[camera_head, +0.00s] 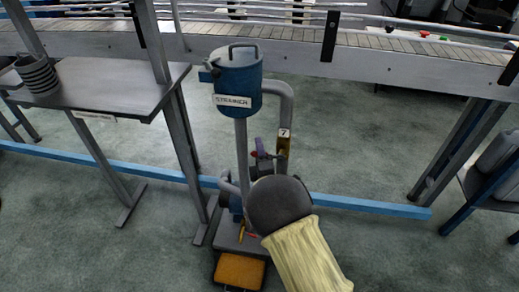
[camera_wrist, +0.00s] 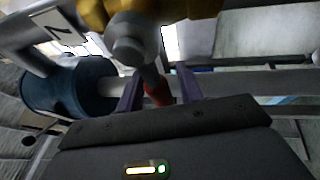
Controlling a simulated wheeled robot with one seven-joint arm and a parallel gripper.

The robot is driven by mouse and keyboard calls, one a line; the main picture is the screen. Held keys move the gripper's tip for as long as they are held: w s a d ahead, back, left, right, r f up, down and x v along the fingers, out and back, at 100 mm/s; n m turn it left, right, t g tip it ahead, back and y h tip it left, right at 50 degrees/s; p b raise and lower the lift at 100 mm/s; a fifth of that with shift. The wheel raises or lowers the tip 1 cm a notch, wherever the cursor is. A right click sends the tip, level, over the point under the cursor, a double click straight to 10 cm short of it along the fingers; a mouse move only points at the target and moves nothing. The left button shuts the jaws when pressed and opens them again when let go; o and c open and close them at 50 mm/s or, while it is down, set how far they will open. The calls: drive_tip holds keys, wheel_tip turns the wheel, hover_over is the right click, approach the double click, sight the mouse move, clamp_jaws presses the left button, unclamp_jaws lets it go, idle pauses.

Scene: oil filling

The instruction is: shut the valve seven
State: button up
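Valve seven has a brass body (camera_head: 284,146) on a grey pipe of the blue pump unit, under a small "7" label (camera_head: 284,133). In the wrist view the brass body (camera_wrist: 185,9) is at the top, with a grey bolt end in front. Its lever has a red tip (camera_wrist: 158,93). My gripper (camera_wrist: 160,88) has two purple fingers set apart, with the red tip between them. Small gaps seem to show beside the tip; contact is unclear. In the head view my gripper (camera_head: 262,160) is beside the valve, partly hidden by my dark wrist.
A blue tank (camera_head: 238,85) with a name plate stands above the valve. A grey table (camera_head: 95,85) with stacked dark rings is at left. A conveyor (camera_head: 370,55) runs behind, and a blue floor beam (camera_head: 365,204) crosses the scene. An orange pedal (camera_head: 239,270) lies in front.

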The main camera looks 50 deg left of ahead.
idle(0.3)
drive_tip(key=p+v, duration=0.2)
drive_tip(key=v, duration=1.5)
drive_tip(key=shift+d, duration=0.15)
drive_tip(key=shift+s, duration=0.1)
